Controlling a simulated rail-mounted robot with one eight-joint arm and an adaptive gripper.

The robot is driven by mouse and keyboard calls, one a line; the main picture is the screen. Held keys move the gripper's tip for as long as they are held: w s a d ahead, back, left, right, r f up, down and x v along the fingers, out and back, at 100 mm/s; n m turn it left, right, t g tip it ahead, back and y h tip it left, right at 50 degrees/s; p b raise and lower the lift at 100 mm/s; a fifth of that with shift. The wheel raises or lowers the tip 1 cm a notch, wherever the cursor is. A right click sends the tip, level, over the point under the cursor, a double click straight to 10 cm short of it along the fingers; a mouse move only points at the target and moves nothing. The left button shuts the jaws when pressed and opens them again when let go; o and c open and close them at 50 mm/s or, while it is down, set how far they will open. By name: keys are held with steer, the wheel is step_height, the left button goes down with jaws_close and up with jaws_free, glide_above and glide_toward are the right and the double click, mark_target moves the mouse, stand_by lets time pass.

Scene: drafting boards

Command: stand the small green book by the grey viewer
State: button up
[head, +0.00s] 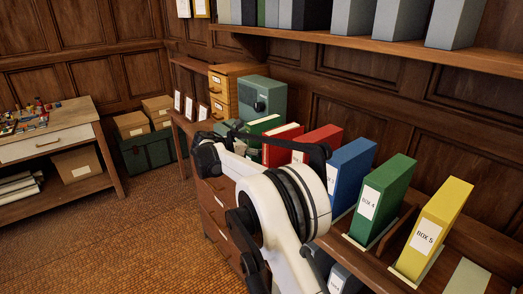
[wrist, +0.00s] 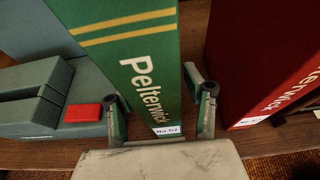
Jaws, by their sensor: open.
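The grey viewer (wrist: 35,88), a blocky grey-green device with a red part, sits left of the book in the wrist view. In the head view my arm largely hides the viewer and gripper.
A red Pelterwick book (wrist: 262,70) stands just right of my right finger. Box files, including blue (head: 349,170), green (head: 384,195) and yellow (head: 436,225), line the counter. A green safe (head: 262,97) and wooden drawers (head: 231,85) stand behind. A shelf (head: 400,48) overhangs.

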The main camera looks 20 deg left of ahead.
steer(key=v, duration=0.9)
steer(key=shift+s+a, duration=0.2)
steer(key=shift+s, duration=0.1)
steer(key=shift+r, duration=0.2)
